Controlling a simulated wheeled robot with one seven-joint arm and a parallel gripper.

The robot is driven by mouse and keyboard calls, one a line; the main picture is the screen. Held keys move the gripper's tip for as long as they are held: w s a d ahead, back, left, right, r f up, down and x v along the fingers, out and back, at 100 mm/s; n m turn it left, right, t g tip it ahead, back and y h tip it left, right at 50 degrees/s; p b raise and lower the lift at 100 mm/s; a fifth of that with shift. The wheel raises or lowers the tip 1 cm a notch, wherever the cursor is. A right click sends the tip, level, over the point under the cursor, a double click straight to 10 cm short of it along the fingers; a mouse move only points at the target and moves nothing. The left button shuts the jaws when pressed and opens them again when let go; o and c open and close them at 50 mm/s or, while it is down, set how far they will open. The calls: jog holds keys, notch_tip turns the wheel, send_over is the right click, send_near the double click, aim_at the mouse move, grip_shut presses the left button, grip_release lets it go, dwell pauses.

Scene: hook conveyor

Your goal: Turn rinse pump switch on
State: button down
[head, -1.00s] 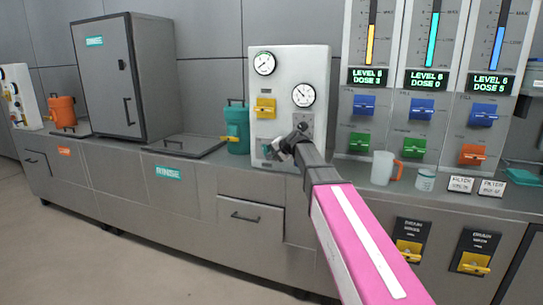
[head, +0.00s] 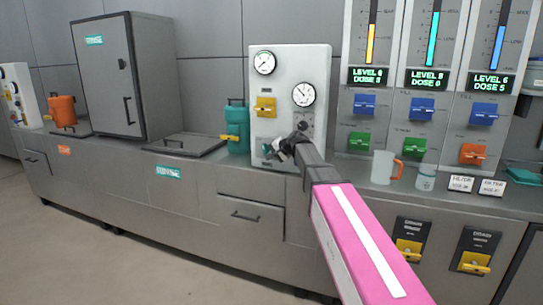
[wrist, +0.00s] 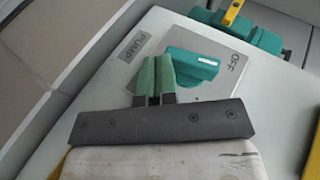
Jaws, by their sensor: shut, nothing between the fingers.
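The rinse pump switch (wrist: 192,66) is a teal rotary knob with a white mark on a grey plate. In the wrist view the plate reads "PUMP" at upper left and "OFF" by the marked right end of the knob. My gripper (wrist: 155,62) has its green fingers together, empty, at the left end of the knob. I cannot tell if they touch it. In the head view my gripper (head: 273,149) is at the lower part of the pale gauge panel (head: 284,75), and the switch is mostly hidden there.
A yellow handle (head: 265,107) and two round gauges are on the same panel. A teal canister (head: 237,127) stands to its left. To the right are dosing columns with blue, green and orange handles, and a cup (head: 383,167) on the counter.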

jog(key=shift+a+f, duration=0.2)
jog(key=shift+f, duration=0.3)
dwell(1.1)
dwell(1.1)
jog(key=v, duration=1)
jog(key=shift+s+d+r, duration=0.15)
jog(key=shift+d+r, duration=0.05)
jog(key=shift+d, duration=0.05)
